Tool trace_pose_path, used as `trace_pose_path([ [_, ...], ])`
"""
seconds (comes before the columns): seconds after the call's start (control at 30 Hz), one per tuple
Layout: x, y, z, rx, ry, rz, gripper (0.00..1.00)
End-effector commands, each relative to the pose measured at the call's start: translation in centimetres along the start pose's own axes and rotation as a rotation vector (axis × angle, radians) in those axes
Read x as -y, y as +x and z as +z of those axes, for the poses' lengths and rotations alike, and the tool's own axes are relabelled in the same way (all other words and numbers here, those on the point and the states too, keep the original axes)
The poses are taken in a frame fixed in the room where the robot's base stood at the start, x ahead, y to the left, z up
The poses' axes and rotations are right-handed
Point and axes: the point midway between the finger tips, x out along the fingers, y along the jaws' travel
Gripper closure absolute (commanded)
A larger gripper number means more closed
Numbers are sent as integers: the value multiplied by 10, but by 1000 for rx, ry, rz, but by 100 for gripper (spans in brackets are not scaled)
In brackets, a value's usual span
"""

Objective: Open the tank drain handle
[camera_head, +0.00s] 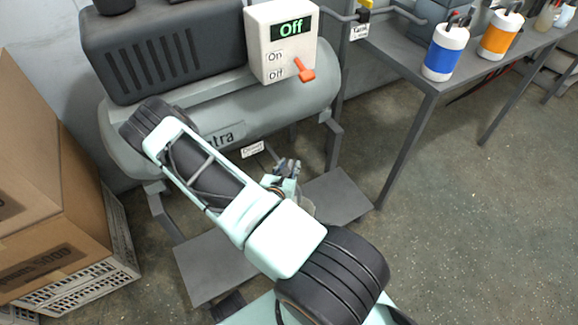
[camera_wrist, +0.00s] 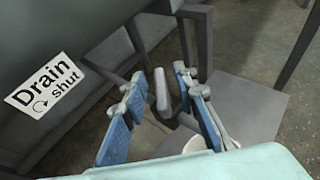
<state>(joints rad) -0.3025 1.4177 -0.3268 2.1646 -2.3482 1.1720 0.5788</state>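The tank (camera_head: 265,100) is a grey cylinder on legs in the head view. A small label (camera_head: 253,149) hangs under it; in the wrist view it reads "Drain shut" with a curved arrow (camera_wrist: 45,85). My gripper (camera_head: 288,168) is below the tank, right of the label. In the wrist view my gripper (camera_wrist: 160,78) is open, its blue-padded fingers apart. A pale grey bar, which looks like the drain handle (camera_wrist: 162,92), stands between the fingers, seemingly gripped by neither; whether either finger touches it I cannot tell. In the head view the handle cannot be made out.
A control box (camera_head: 281,42) showing "Off", with an orange lever (camera_head: 304,70), is above the tank. A white container (camera_head: 308,206) sits below my gripper. Cardboard boxes (camera_head: 50,190) stand at left.

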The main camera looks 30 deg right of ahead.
Motion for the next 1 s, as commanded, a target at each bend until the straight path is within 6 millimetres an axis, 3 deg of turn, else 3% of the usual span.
trace_pose_path([
  [0.23, 0, -10, 0, -2, 0, 0, 73],
  [0.7, -1, -101, 0, -1, -1, 2, 73],
  [1.0, 0, -120, 0, 0, 0, 0, 73],
])
